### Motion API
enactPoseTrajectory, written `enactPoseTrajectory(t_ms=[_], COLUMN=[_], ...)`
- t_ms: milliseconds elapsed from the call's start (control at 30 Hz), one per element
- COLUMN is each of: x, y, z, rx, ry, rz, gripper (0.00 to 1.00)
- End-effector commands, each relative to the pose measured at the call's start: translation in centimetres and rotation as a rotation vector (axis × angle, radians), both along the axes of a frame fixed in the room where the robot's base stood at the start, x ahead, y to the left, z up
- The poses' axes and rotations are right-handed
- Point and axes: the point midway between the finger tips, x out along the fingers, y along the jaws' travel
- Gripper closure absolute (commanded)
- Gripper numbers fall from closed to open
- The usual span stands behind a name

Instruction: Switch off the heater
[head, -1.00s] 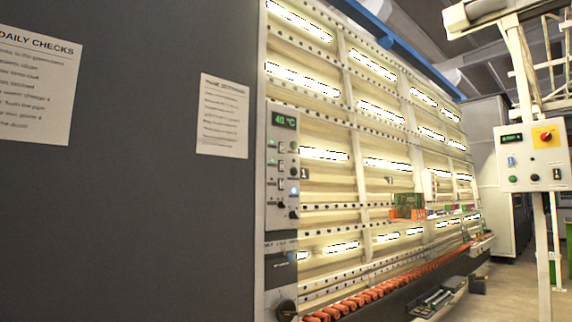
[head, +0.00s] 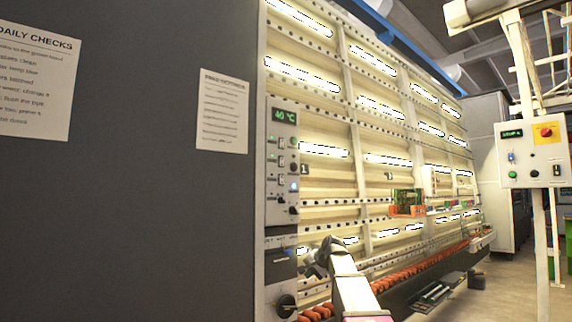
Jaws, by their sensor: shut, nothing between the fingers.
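A tall grey control panel (head: 282,170) stands at the left end of the washer in the head view. It has a green "40 °C" display (head: 284,116) at the top, with a column of small switches (head: 281,158), lamps and black knobs below. The labels are too small to read, so I cannot tell which switch is the heater's. My gripper (head: 317,262) is shut and empty, in front of the washer, just right of the panel's lower part. It appears apart from the panel and below the switches. Its fingertips are small and hard to make out.
A dark wall with two paper notices (head: 223,112) fills the left. A second control box (head: 531,155) with a red and yellow knob stands on a post at right. Orange rollers (head: 420,263) run along the washer's base. Floor at the right is clear.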

Motion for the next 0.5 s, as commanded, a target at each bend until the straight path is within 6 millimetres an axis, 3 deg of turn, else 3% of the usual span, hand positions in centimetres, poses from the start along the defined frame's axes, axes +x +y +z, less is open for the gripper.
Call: enactPoseTrajectory(t_ms=[33, 500], x=[0.7, 1.9], y=[0.0, 0.0], z=[2.4, 21.3], rx=[0.024, 0.257], ry=[-0.019, -0.147], rz=[-0.010, -0.078], gripper=[1.00, 1.00])
